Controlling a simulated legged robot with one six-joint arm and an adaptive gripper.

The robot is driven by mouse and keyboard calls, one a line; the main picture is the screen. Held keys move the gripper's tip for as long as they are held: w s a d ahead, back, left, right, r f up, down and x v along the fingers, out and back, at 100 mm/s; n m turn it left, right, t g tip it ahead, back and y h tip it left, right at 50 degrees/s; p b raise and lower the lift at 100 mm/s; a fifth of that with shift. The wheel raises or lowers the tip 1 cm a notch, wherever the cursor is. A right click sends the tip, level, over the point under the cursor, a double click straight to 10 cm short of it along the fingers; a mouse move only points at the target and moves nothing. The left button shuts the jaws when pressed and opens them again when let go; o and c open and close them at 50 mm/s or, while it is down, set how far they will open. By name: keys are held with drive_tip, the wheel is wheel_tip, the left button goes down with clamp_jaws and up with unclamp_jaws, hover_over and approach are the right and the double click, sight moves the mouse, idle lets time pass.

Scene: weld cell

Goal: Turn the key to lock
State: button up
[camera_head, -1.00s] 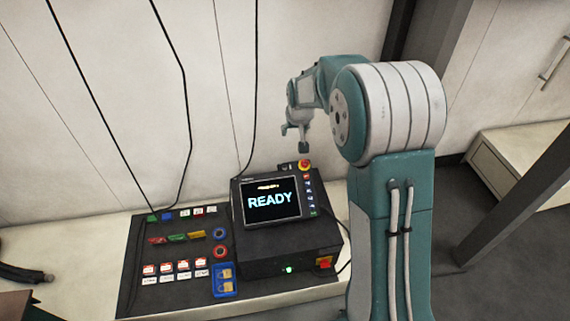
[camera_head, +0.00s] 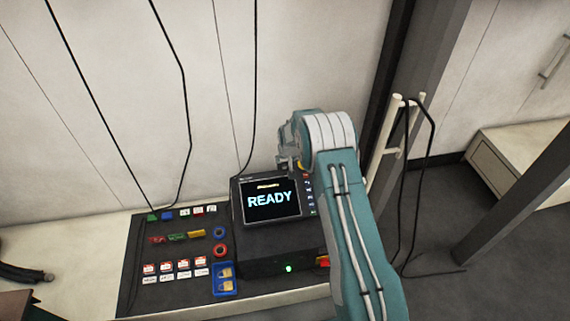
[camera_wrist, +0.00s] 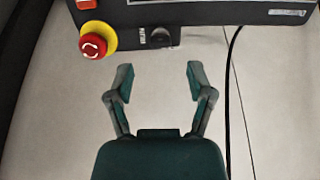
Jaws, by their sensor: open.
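The black controller box (camera_head: 268,238) stands on the bench, with a lit screen (camera_head: 270,199) reading READY. In the wrist view, a small dark knob or key switch (camera_wrist: 160,38) with a pale label beside it sits on the box's panel (camera_wrist: 205,14). Its exact turn position is too small to read. My gripper (camera_wrist: 160,77) is open and empty, its two fingers spread below the switch in that view and apart from it. In the head view my gripper (camera_head: 287,163) is just behind the box's top edge, partly hidden by my arm.
A red emergency stop on a yellow ring (camera_wrist: 95,42) sits left of the switch in the wrist view. A black cable (camera_wrist: 229,90) hangs to the right. A mat (camera_head: 133,285) with tags and padlocks lies left of the box. A white stand (camera_head: 385,150) with cables is at right.

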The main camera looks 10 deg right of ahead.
sight(285, 165)
drive_tip(key=shift+x, duration=2.4)
clamp_jaws()
